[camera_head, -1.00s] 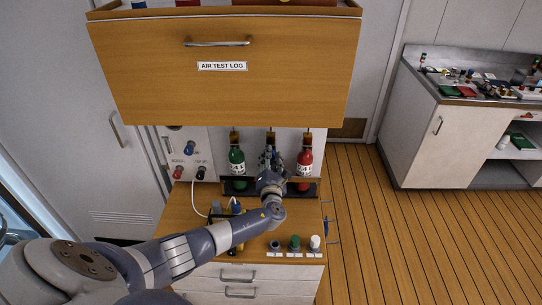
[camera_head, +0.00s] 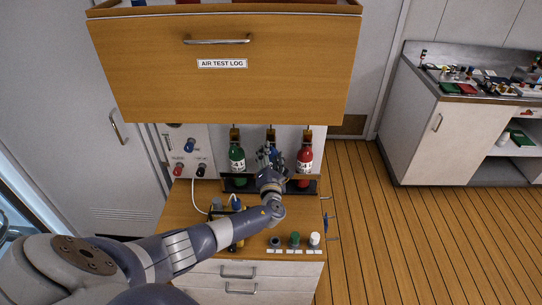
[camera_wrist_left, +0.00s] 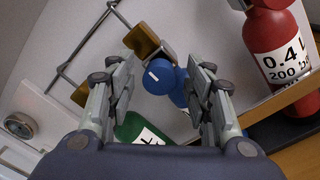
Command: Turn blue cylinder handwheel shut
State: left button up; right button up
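In the left wrist view, the blue handwheel (camera_wrist_left: 158,77), with a white mark on its face, lies between the two fingers of my left gripper (camera_wrist_left: 160,74). The fingers are apart, with a small gap visible on each side of the wheel. Part of the blue cylinder (camera_wrist_left: 181,91) shows behind the wheel. In the head view my left gripper (camera_head: 269,158) is between the green cylinder (camera_head: 237,161) and the red cylinder (camera_head: 304,160), and it hides most of the blue one. My right gripper is in neither view.
The drawer labelled "AIR TEST LOG" (camera_head: 222,70) overhangs the cylinders. Small knobs (camera_head: 294,239) and a yellow-and-blue item stand on the wooden bench top (camera_head: 185,210). A connector panel (camera_head: 187,150) is at left. Wooden floor (camera_head: 430,230) is clear at right.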

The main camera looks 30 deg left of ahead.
pick_arm(q)
jog(key=v, duration=1.2)
dwell(0.5)
